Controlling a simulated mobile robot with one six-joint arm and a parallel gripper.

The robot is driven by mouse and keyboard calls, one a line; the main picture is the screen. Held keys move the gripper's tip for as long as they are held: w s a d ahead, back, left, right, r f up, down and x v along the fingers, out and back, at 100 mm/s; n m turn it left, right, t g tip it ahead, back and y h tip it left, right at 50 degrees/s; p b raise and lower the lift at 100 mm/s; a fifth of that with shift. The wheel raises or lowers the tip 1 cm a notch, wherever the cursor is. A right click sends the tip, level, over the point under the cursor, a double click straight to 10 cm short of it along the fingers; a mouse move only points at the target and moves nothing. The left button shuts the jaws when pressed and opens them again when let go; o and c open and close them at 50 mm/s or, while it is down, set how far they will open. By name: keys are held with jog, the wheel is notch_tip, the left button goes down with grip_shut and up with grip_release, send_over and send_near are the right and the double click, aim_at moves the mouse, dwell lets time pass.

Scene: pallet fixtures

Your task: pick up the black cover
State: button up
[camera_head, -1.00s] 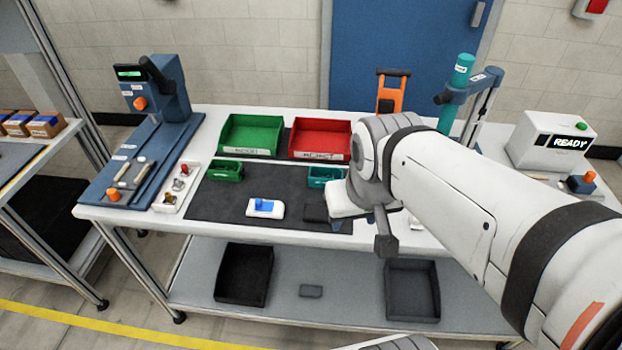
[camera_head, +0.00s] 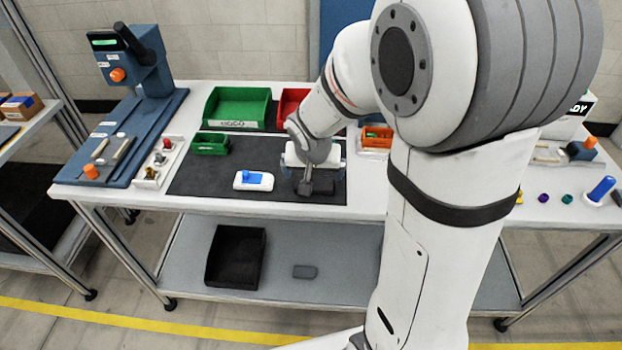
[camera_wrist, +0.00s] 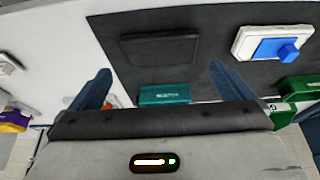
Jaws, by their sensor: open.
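The black cover (camera_wrist: 160,48) is a flat dark rectangle lying on the dark mat (camera_wrist: 215,30); in the wrist view it lies just beyond my fingertips and between their lines. In the head view the cover (camera_head: 322,187) shows partly, with my wrist in front of it. My gripper (camera_wrist: 160,68) is open and empty, its two blue fingers on either side of the cover's width. In the head view my gripper (camera_head: 314,174) hangs over the right part of the mat. I cannot tell its exact height above the cover.
A white housing with a blue block (camera_head: 253,181) lies left of the cover. A teal bin (camera_wrist: 165,94) is close by in the wrist view. Green bins (camera_head: 238,108) and a red bin (camera_head: 292,103) stand behind.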

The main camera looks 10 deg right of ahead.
aim_at(314, 180)
jog(key=x, duration=0.5)
jog(key=shift+f, duration=0.25)
jog(key=shift+c, duration=0.4)
jog(key=c, duration=0.6)
